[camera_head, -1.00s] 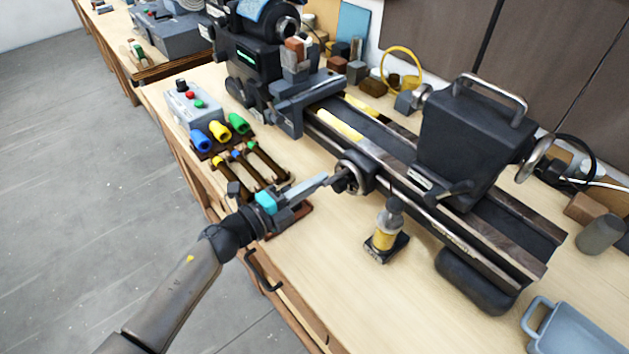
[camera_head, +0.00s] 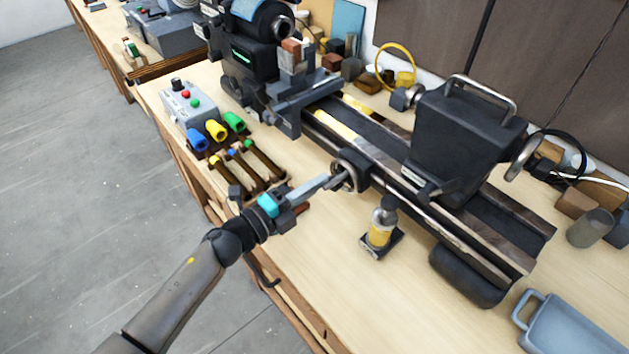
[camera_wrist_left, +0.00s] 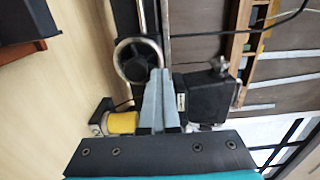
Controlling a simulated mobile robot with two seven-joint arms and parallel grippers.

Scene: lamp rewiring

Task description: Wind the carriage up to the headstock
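The lathe's headstock (camera_head: 248,52) is the dark block at the upper left of the head view. A grey slide with a block on top, seemingly the carriage (camera_head: 312,88), sits close beside it on the bed. A spoked handwheel (camera_head: 346,177) is on the bed's front; it also shows in the wrist view (camera_wrist_left: 138,62). My left gripper (camera_head: 330,181) reaches it from the left. Its fingers (camera_wrist_left: 160,78) are close together and overlap the wheel's lower right rim in the wrist view. I cannot tell whether they hold its handle. My right gripper is out of view.
A large dark block with a top handle (camera_head: 465,135) stands on the bed's right part. A yellow bottle (camera_head: 381,228) stands in front of the bed. A control box (camera_head: 188,103) and coloured-handled tools are at left. A blue-grey tray (camera_head: 570,325) is at lower right.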

